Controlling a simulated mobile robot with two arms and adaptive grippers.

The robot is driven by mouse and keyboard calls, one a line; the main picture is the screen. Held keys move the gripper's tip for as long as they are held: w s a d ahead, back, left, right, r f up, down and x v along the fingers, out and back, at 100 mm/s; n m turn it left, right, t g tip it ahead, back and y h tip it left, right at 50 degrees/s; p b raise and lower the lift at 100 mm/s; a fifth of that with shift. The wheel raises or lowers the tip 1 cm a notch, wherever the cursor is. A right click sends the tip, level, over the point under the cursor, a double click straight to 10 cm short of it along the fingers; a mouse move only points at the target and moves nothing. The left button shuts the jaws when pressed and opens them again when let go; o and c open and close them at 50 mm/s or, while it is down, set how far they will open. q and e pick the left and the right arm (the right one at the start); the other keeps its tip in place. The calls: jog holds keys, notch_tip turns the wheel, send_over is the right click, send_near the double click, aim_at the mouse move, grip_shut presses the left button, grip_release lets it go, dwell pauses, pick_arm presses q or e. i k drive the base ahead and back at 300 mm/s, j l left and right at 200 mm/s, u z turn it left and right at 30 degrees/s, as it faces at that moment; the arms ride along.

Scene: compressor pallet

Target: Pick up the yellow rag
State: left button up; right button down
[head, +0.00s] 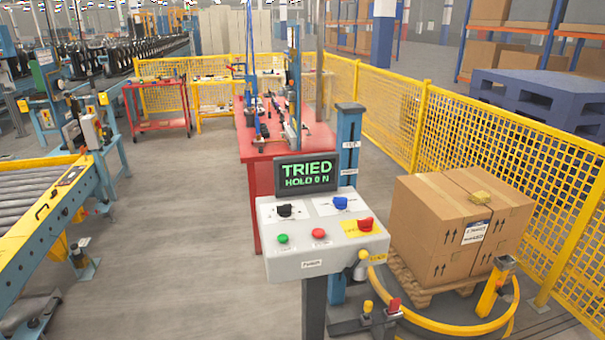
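The boxes stand on a wooden pallet (425,290). Neither of my grippers shows in the head view.
A grey control box (322,232) with knobs, buttons and a screen reading "TRIED HOLD ON" stands in front, left of the boxes. A yellow curved rail (440,325) rings the pallet's front. Yellow mesh fence (450,130) runs behind. Open floor (190,230) lies left.

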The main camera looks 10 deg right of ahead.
aim_at(481, 198)
jog(key=z, duration=1.5)
